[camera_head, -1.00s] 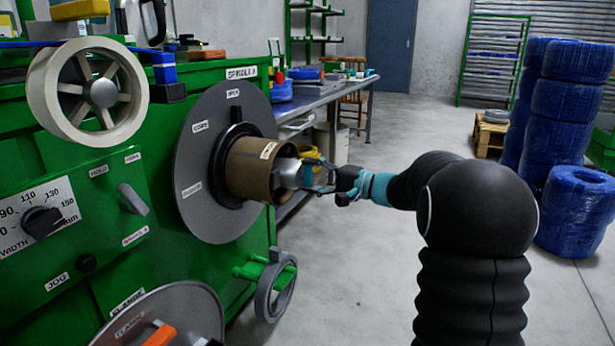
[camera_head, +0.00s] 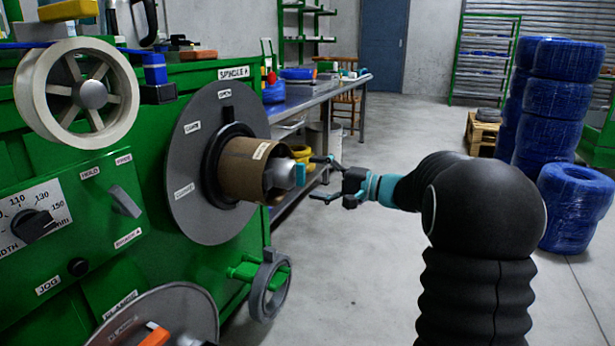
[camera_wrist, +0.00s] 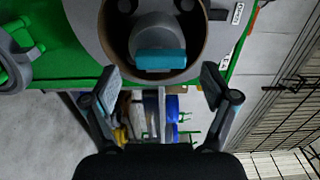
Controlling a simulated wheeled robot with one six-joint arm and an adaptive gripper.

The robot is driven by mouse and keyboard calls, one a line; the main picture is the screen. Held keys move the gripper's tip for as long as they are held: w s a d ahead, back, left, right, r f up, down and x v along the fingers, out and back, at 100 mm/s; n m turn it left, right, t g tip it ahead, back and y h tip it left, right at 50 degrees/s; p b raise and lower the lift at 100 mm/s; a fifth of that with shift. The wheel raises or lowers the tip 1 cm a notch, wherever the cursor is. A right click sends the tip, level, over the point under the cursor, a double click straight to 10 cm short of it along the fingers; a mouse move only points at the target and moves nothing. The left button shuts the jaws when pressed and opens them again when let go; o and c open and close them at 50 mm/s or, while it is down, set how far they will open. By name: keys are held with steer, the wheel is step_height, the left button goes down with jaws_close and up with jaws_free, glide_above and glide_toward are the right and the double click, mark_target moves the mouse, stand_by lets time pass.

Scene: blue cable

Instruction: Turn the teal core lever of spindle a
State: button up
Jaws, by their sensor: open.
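Spindle A is on the green machine, with a grey disc flange (camera_head: 185,205) and a brown cardboard core (camera_head: 240,165) on its shaft. The teal core lever (camera_head: 300,173) sits at the end of the grey hub inside the core. In the wrist view the teal lever (camera_wrist: 160,60) lies crosswise, ahead of my fingers. My gripper (camera_head: 314,178) is open and empty, just right of the lever with a small gap. In the wrist view my gripper (camera_wrist: 160,84) has its two fingers spread wider than the lever.
A hold/free switch (camera_head: 125,202) and a width dial (camera_head: 33,225) are on the machine's front. A grey handwheel (camera_head: 270,285) is below the spindle. A workbench (camera_head: 325,95) stands behind. Blue coil stacks (camera_head: 555,110) stand at right. The floor behind my arm is clear.

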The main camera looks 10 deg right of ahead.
steer(key=v, duration=0.9)
steer(key=shift+d, duration=0.2)
steer(key=s+f+m+g+h, duration=0.3)
steer(key=s+f+h, duration=0.1)
steer(key=f, duration=0.7)
steer(key=s+a+f+n+g+h+p, duration=0.2)
steer(key=s+a+g+h, duration=0.15)
steer(key=s, duration=0.55)
steer(key=s+a+r+n+h+p, duration=0.3)
steer(key=s+r, duration=0.3)
steer(key=s, duration=0.4)
steer(key=s+a+r+n+t+h+p, duration=0.1)
steer(key=s+a+r+n+h+p, duration=0.3)
steer(key=s, duration=0.5)
step_height(320, 180, up, 3)
steer(key=shift+s+f+n+p, duration=0.25)
steer(key=shift+s+n+p, duration=0.2)
steer(key=shift+p, duration=0.4)
